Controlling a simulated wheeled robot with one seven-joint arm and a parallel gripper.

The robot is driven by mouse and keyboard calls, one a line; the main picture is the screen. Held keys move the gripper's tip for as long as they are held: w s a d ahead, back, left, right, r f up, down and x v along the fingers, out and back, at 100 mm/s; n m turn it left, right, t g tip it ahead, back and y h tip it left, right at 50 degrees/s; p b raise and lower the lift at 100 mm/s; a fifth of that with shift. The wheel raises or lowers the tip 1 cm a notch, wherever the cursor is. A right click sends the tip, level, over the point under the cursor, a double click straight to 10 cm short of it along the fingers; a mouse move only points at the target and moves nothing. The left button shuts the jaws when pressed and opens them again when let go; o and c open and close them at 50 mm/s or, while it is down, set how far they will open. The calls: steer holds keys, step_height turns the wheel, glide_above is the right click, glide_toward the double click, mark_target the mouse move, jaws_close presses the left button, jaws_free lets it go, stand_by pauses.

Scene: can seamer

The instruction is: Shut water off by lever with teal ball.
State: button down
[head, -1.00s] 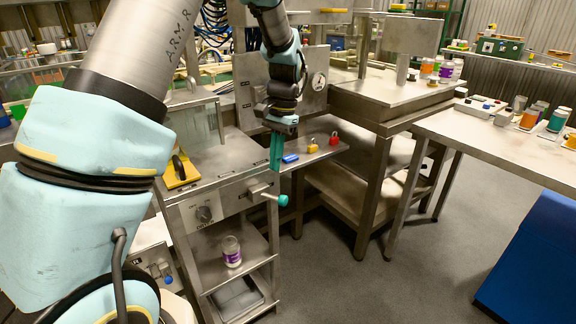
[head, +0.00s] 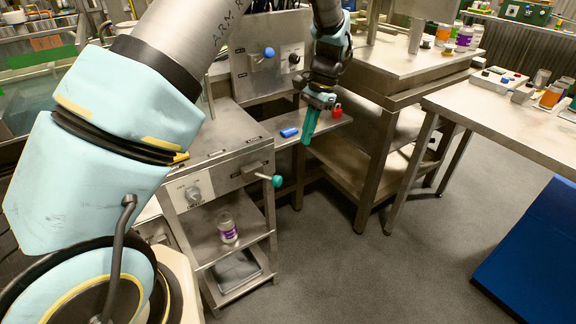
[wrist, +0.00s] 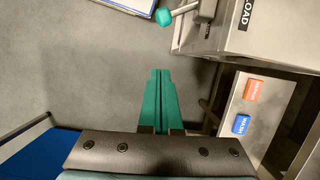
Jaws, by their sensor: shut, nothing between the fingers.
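The lever with the teal ball (head: 277,181) sticks out from the front of the steel cabinet, to the right of its dial. In the wrist view the teal ball (wrist: 163,16) is at the top, on a metal rod from a valve body at the cabinet edge. My gripper (head: 308,142) has teal fingers and hangs up and to the right of the ball in the head view. In the wrist view my gripper (wrist: 158,72) has its fingers together and empty, pointing towards the ball with clear floor between them. It does not touch the lever.
Another lever with a blue ball (head: 268,53) is on the back panel. A jar (head: 227,227) stands on the cabinet's lower shelf.

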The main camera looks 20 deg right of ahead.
mark_target(266, 178)
steer(key=s+a+f+p, duration=0.1)
steer(key=a+f+p, duration=0.3)
steer(key=a+f, duration=0.2)
steer(key=shift+s+f, duration=0.35)
steer(key=shift+f, duration=0.75)
steer(key=shift+a, duration=0.2)
